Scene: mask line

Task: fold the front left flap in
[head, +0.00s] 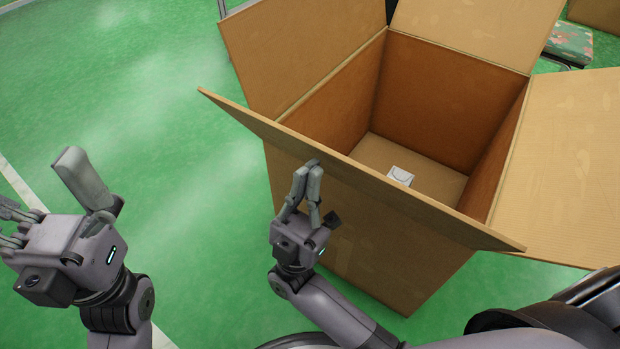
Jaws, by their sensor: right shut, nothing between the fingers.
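A large open cardboard box (400,265) stands on the green floor at the middle right. Its near flap (400,200), toward the front left, sticks out from the rim and is seen almost edge-on. My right gripper (308,172) is shut and empty, fingers pointing up, in front of the near side with its tips overlapping this flap in the picture; I cannot tell if they touch it. The back left flap (300,50), back flap (480,30) and right flap (575,160) are also folded outward. My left gripper (38,182) is open and empty at the far left, away from the box.
A small white item (401,175) lies on the box's bottom. A patterned seat or pad (570,43) is behind the box at the upper right, with another brown carton (597,12) beyond it. The green floor (130,80) left of the box is clear.

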